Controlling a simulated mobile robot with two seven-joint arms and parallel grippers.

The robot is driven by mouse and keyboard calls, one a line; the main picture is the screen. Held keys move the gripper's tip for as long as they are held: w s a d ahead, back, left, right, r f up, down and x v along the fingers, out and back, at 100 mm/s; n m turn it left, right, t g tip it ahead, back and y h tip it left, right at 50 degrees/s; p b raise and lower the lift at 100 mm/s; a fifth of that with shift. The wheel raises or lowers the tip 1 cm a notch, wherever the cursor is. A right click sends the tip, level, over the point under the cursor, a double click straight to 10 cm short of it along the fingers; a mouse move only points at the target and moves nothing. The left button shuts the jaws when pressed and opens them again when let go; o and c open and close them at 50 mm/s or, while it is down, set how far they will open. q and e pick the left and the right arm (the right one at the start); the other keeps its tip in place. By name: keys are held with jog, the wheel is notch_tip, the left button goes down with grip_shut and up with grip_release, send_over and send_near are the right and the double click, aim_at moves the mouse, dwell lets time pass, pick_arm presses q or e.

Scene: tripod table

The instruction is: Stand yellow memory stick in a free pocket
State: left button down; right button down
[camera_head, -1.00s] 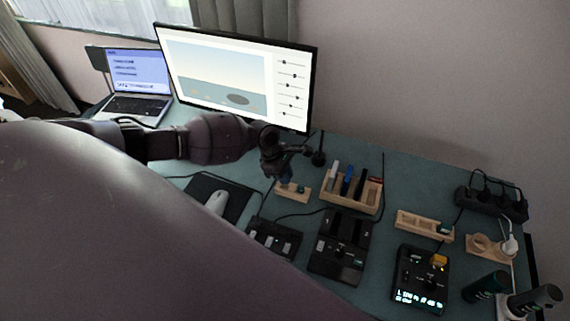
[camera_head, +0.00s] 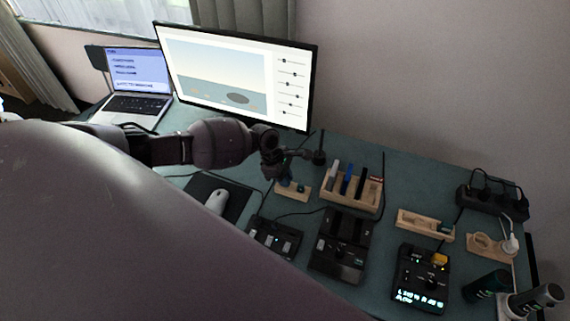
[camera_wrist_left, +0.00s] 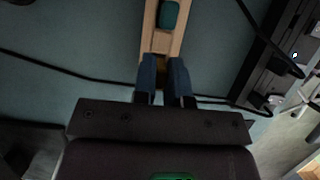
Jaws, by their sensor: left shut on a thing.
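My left gripper (camera_head: 285,181) is at a small wooden pocket block (camera_head: 300,193) in the middle of the desk. In the left wrist view the two blue fingers (camera_wrist_left: 163,82) are close together over the near end of that block (camera_wrist_left: 149,42). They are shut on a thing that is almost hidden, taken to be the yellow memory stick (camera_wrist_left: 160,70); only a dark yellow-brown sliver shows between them. A teal stick (camera_wrist_left: 169,15) stands in another pocket of the block. Whether the held stick is inside a pocket cannot be told. My right gripper is not in view.
A wooden rack (camera_head: 347,194) with several upright items stands just right of the block. A second wooden block (camera_head: 415,222) is further right. Black devices (camera_head: 340,248) sit in front, one with a yellow-orange part (camera_head: 439,260). The monitor (camera_head: 240,75) stands behind; cables cross the desk.

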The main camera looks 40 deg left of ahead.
pick_arm(q)
jog(key=shift+f, duration=0.5)
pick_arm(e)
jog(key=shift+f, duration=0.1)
pick_arm(q)
jog(key=c, duration=1.2)
grip_release()
jog(key=shift+o, duration=0.5)
jog(key=v, duration=0.9)
jog(key=shift+a+r, duration=0.25)
jog(key=shift+r, duration=0.05)
jog(key=shift+s+a+r, duration=0.1)
jog(key=shift+a+r, duration=0.1)
jog(key=shift+r, duration=0.35)
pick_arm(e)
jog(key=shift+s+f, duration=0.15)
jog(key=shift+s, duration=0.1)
